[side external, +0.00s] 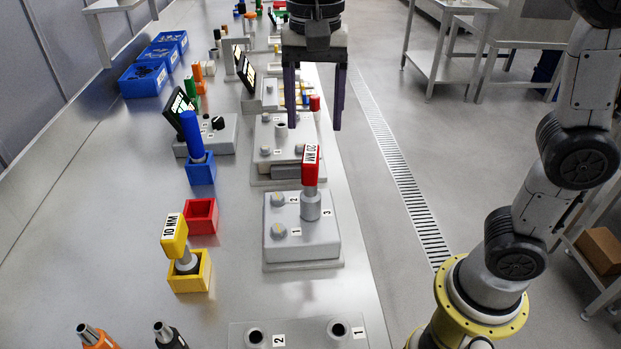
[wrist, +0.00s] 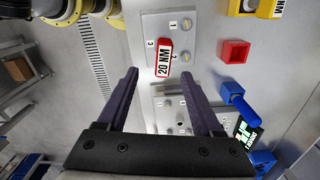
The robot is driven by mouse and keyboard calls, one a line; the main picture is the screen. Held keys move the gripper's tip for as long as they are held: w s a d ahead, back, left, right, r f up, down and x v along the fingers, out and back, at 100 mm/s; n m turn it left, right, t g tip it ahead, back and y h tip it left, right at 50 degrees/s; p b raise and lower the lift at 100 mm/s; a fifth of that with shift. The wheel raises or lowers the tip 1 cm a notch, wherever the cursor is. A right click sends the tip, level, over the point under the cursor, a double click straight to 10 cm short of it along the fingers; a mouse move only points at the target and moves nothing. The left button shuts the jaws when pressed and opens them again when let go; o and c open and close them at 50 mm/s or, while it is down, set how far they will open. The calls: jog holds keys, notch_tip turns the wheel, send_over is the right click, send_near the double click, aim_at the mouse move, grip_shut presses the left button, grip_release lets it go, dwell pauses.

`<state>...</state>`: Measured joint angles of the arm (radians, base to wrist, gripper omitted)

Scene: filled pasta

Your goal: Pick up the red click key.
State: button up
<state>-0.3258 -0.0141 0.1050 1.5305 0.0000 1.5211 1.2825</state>
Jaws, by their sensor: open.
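The red click key (side external: 311,167), labelled 20 NM, stands upright with its grey lower end on a grey block (side external: 302,250) marked 1, 2 and 3, at the spot by 3. In the wrist view the red key (wrist: 163,58) shows from above, beyond the fingertips and between their lines. My gripper (side external: 313,126) is open and empty, with its dark fingers pointing down. The gripper's fingers also show in the wrist view (wrist: 160,78).
An empty red holder (side external: 201,216) stands left of the block. A yellow 10 NM key (side external: 174,236) sits in a yellow holder, and a blue tool (side external: 192,136) stands in a blue holder. More fixtures stand behind the block. The bench's right edge is close to the block.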

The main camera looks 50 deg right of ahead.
aim_at(315, 154)
notch_tip(315, 154, down, 6)
jog(key=shift+f, duration=0.1)
jog(key=shift+w+a+f, duration=0.1)
jog(key=shift+w+f, duration=0.05)
jog(key=shift+f, duration=1.2)
jog(key=shift+w+a+f, duration=0.1)
jog(key=shift+f, duration=1.25)
grip_shut()
jog(key=shift+r, duration=0.1)
